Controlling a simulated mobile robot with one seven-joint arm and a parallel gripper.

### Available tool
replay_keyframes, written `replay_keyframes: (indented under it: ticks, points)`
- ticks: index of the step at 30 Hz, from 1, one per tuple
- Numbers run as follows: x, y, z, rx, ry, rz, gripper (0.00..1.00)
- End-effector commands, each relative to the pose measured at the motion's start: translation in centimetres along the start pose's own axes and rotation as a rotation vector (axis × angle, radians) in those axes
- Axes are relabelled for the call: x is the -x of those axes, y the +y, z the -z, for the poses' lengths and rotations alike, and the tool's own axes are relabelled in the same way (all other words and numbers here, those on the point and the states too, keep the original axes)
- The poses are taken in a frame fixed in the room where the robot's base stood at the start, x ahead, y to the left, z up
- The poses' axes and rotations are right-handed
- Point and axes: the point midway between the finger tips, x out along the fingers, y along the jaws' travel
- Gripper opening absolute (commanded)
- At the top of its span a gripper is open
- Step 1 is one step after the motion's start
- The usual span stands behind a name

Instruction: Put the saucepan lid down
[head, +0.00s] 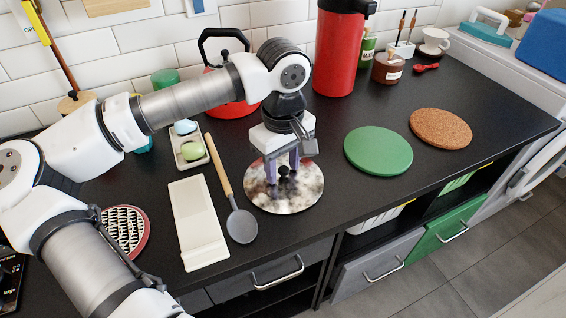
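The saucepan lid (300,196) is a round disc with a shiny, mottled grey, white and brown top and a small black knob (284,171) in the middle. It looks level, at or close above the black counter, left of a green round mat. I cannot tell if it touches the counter. My gripper (283,170) points down over the lid, with its purple fingers apart on either side of the knob. Whether they press on the knob is too small to tell. No saucepan shows.
The green mat (378,150) and a cork mat (440,128) lie bare to the right. A grey ladle (241,225) and a white tray (199,222) lie left of the lid. A red kettle (233,109) and a red flask (338,50) stand behind. The counter's front edge is close.

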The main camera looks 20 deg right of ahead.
Motion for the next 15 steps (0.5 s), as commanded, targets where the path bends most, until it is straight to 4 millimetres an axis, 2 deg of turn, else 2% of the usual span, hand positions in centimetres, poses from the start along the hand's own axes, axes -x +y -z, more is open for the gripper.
replay_keyframes:
  ticks: [8, 11, 15]
  points:
    - [0.6, 0.0, 0.0, 0.000, 0.000, 0.000, 0.42]
    - [2.0, 0.0, 0.1, 0.001, 0.003, 0.000, 0.42]
    - [5.1, 0.1, 0.1, 0.001, 0.004, -0.001, 0.42]
